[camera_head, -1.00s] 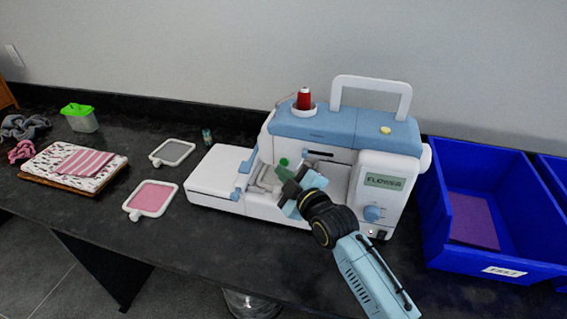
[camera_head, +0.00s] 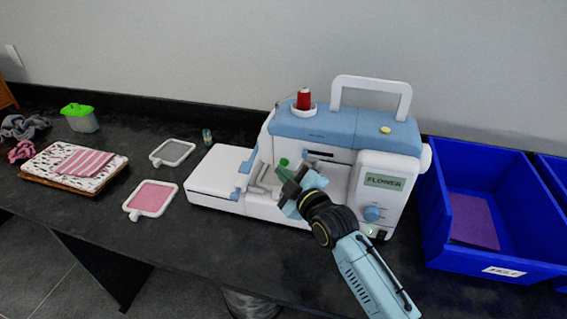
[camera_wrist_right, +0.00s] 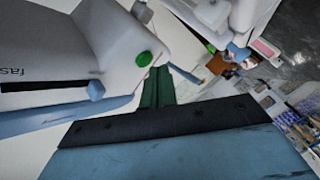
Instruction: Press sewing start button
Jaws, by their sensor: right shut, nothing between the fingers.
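The white and light blue sewing machine (camera_head: 345,125) stands upright on the dark counter. Its round green button (camera_head: 284,162) sits on the face of the needle head, and it also shows in the right wrist view (camera_wrist_right: 144,59). My right gripper (camera_head: 284,172) is in front of the needle head with its green fingers shut and empty. In the right wrist view the closed fingertips (camera_wrist_right: 161,70) are right beside the green button; I cannot tell whether they touch it. My left gripper is not in view.
A blue bin (camera_head: 440,240) with a purple cloth stands close to the machine's right. Two hoops, one pink (camera_head: 152,199) and one grey (camera_head: 172,153), lie to the left. Folded fabric (camera_head: 62,168) and a green-lidded box (camera_head: 80,118) are farther left.

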